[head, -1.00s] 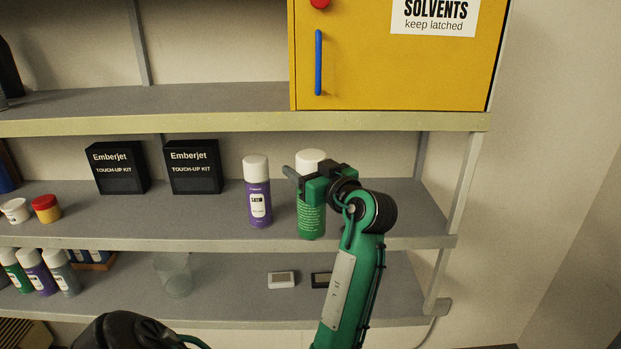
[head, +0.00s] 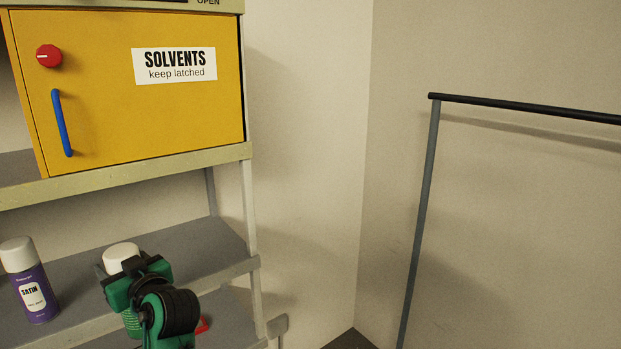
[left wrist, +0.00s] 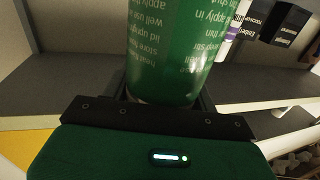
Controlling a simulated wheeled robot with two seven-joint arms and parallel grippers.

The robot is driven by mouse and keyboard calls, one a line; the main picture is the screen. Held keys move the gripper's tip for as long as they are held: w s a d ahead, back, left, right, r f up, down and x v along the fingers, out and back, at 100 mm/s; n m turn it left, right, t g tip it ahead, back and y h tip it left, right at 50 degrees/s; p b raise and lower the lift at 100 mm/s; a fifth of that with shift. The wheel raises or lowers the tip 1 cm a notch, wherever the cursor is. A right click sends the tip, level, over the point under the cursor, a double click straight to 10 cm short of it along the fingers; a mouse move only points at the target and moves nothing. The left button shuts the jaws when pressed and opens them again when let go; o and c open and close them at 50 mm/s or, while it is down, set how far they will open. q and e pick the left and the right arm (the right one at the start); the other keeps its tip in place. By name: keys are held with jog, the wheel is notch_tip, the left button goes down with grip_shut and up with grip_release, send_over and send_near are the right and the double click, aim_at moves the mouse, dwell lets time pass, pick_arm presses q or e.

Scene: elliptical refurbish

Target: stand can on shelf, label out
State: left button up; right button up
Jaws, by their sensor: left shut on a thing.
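The green can with a white cap (head: 121,256) is upright at the middle shelf (head: 205,250), near its right end. My left gripper (head: 127,270) is shut around it. In the left wrist view the green can (left wrist: 170,45) sits between the fingers, and its side facing that camera carries lines of fine white print. My gripper hides most of the can in the head view, and I cannot tell whether its base touches the shelf. My right gripper is not in view.
A purple can (head: 32,285) stands to the left with its SATIN label facing out. A yellow solvents cabinet (head: 110,110) sits on the shelf above. A red thing (head: 203,324) shows low behind my arm. A dark rail (head: 520,105) stands at the right.

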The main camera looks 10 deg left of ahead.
pick_arm(q)
jog(key=s+d+f+m+t+h, duration=0.3)
jog(key=d+f+m+h, duration=0.1)
jog(key=d+f, duration=0.3)
jog(key=s+d+f+m+t+h, duration=0.3)
jog(key=d+f+h, duration=0.3)
jog(key=d, duration=0.3)
jog(key=s+d+f+m+t+h, duration=0.3)
jog(key=d+f+m+h, duration=0.2)
jog(key=d+f, duration=0.3)
jog(key=shift+d+h, duration=0.15)
jog(key=shift+h, duration=0.25)
jog(key=shift+w, duration=0.1)
